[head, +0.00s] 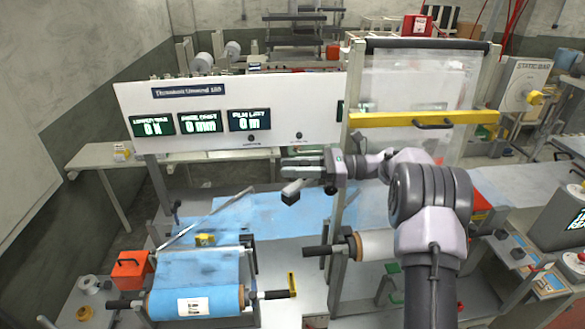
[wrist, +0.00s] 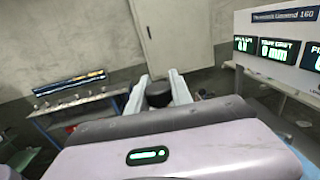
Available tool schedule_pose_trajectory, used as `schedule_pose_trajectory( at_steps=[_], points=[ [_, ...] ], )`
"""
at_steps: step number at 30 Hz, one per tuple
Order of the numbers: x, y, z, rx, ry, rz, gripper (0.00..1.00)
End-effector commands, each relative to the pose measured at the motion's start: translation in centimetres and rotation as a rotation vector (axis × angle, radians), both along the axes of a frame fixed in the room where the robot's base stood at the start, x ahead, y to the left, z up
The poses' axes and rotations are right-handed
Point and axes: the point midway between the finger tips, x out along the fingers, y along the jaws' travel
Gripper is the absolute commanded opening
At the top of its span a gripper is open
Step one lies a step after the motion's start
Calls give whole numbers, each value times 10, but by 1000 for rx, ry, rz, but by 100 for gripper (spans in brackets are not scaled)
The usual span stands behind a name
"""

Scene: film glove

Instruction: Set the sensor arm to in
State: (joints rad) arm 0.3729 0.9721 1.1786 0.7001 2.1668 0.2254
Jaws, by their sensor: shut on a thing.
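My gripper (head: 289,168) reaches left in front of the white display panel (head: 290,100), above the blue film. In the wrist view its two pale fingers (wrist: 159,82) stand on either side of a dark rounded knob (wrist: 158,96), and they are shut on it. In the head view a small dark block (head: 291,192) with a pale top shows just below the fingers. I cannot tell whether it is the same piece. The sensor arm cannot be picked out clearly, and the link from the knob to it is hidden.
A blue film roll (head: 195,301) sits at the lower left, with an orange box (head: 131,268) beside it. A yellow bar (head: 424,118) crosses the clear guard at right. A white roll (head: 376,244) is close to my arm. A table (head: 100,155) stands at left.

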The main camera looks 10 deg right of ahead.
Motion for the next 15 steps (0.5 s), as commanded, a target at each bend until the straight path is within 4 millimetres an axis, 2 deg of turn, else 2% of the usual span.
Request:
schedule_pose_trajectory(
  at_steps=[5, 6, 9, 15],
  points=[
    [0, 0, 0, 0, 0, 0, 0],
    [0, 0, 0, 0, 0, 0, 30],
    [0, 0, 0, 0, 0, 0, 49],
    [0, 0, 0, 0, 0, -1, 49]
  ],
)
